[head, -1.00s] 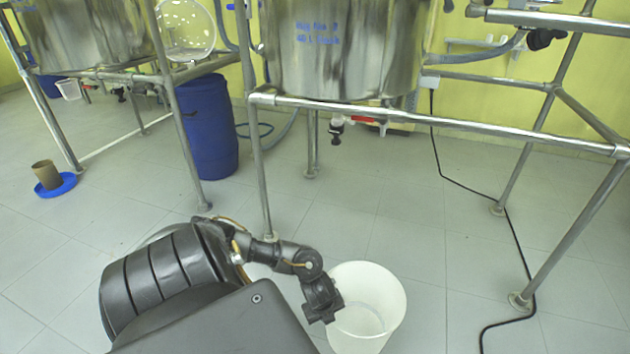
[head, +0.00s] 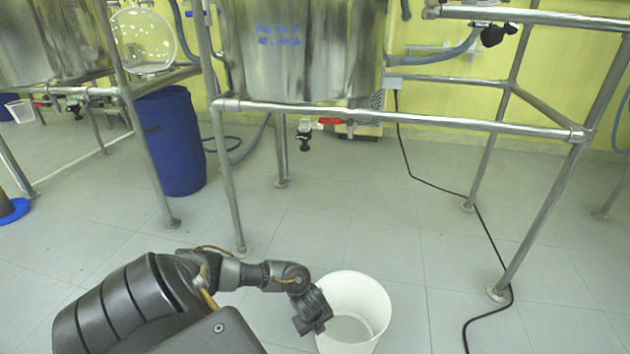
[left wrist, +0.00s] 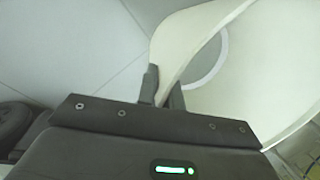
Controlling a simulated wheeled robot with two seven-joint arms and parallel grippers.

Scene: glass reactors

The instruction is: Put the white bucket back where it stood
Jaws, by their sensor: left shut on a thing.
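The white bucket (head: 362,289) is at the bottom middle of the head view, upright or nearly so, with its open top towards me. My left gripper (head: 318,322) is at its left rim. In the left wrist view the two fingers (left wrist: 163,93) pinch the wall of the bucket (left wrist: 250,70), one finger on each side. The inside of the bucket looks empty. Whether its base touches the floor cannot be told, as its lower part is cut off by the picture edge. My right gripper is not in view.
A steel frame (head: 400,119) carries a steel vessel (head: 305,50) with a red-handled valve (head: 328,121) below. A blue barrel (head: 170,140) stands at left. A black cable (head: 430,179) runs across the floor at right. The tiled floor under the frame is mostly clear.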

